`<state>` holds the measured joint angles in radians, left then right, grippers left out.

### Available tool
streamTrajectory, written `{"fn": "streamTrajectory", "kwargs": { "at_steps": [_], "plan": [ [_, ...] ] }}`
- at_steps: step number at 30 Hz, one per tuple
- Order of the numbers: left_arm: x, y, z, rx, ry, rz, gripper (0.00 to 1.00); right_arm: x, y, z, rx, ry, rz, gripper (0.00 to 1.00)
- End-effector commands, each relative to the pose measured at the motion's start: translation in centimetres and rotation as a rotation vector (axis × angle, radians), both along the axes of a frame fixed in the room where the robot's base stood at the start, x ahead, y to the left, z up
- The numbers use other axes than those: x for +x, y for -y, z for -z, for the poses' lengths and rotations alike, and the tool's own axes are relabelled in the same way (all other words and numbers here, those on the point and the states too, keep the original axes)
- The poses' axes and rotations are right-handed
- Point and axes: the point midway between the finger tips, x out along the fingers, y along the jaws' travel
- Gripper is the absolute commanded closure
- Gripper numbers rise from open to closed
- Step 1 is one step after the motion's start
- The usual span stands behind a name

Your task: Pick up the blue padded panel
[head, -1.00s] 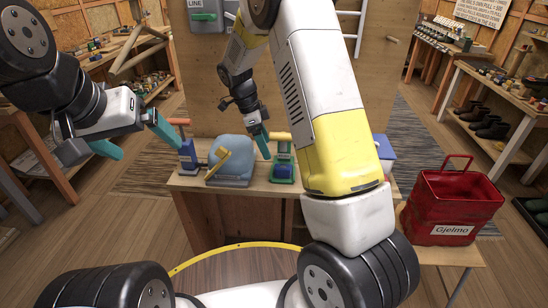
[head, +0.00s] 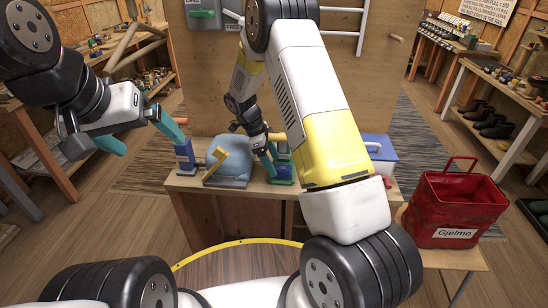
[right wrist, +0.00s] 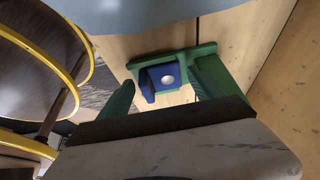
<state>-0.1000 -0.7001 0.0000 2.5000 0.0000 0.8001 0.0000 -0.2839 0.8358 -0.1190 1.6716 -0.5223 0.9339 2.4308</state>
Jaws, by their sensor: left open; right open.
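A light-blue, rounded, padded-looking panel (head: 233,150) stands on a grey base on the bench, with a yellow handle-like piece (head: 216,160) across its left side. A light-blue edge (right wrist: 150,14) shows at the top of the right wrist view. Right of it is a green holder (head: 283,181) with a small dark-blue block. In the right wrist view the blue block (right wrist: 160,80) has a white knob and sits in the green holder (right wrist: 205,53). My right gripper (head: 270,163) is open at this holder, its fingers on either side of the block in the wrist view. My left gripper (head: 140,134) is open and empty, left of the panel.
A dark-blue tool-like object (head: 185,157) stands at the bench's left end. A blue-and-white box (head: 379,150) is at the right end, partly behind my arm. A red bag (head: 456,204) stands on a low surface at right. A wooden board (head: 205,80) rises behind the bench (head: 200,189).

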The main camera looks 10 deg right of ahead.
Motion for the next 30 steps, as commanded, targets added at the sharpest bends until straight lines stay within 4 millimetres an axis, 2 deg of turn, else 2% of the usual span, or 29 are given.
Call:
{"fn": "streamTrajectory", "kwargs": {
  "at_steps": [3, 10, 11, 18, 19, 20, 30],
  "plan": [
    [0.0, 0.0, 0.0, 0.0, 0.0, 0.0, 0.05, -0.22, 0.64, 1.54, 0.0, -0.002, 0.0, 0.25],
    [0.0, 0.0, 0.0, 0.0, 0.0, 0.0, 0.05, -0.21, 0.72, 1.78, 0.0, 0.0, -0.001, 0.25],
    [0.0, 0.0, 0.0, 0.0, 0.0, 0.0, 0.05, -0.21, 0.72, 1.78, 0.0, 0.0, -0.001, 0.28],
    [0.0, 0.0, 0.0, 0.0, 0.0, 0.0, 0.05, -0.19, 0.72, 1.76, 0.0, 0.001, -0.001, 0.75],
    [0.0, 0.0, 0.0, 0.0, 0.0, 0.0, 0.05, -0.19, 0.72, 1.76, 0.0, 0.001, -0.001, 0.75],
    [0.0, 0.0, 0.0, 0.0, 0.0, 0.0, 0.05, -0.19, 0.72, 1.76, 0.0, 0.001, -0.001, 0.81],
    [0.0, 0.0, 0.0, 0.0, 0.0, 0.0, 0.05, -0.17, 0.7, 1.03, -0.001, 0.001, -0.003, 0.81]
  ]
}}
